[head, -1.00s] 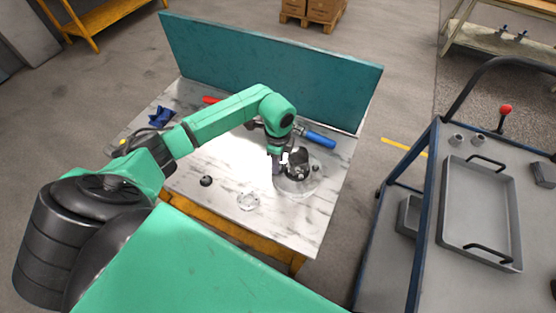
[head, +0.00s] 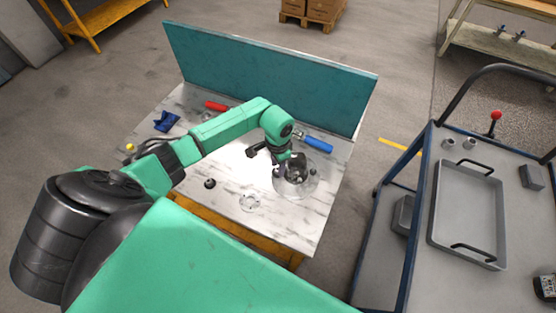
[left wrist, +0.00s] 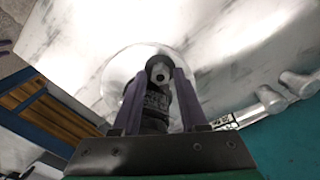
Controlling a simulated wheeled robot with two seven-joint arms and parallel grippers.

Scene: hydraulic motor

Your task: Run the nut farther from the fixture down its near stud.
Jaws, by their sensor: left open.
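The hydraulic motor (head: 298,165) is a dark body on a round pale metal fixture (head: 308,188) at the right of the marble-topped table. My left gripper (head: 279,168) is at the motor's left side, pointing down. The studs and separate nuts are too small to make out. My right gripper is not in view.
A pale ring-shaped flange (head: 249,203) and a black round part (head: 210,183) lie on the table's front part. A blue-handled tool (head: 318,145), a red-handled tool (head: 216,106) and a blue piece (head: 166,121) lie farther back. A teal panel (head: 265,80) closes the back. A trolley (head: 410,225) stands right.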

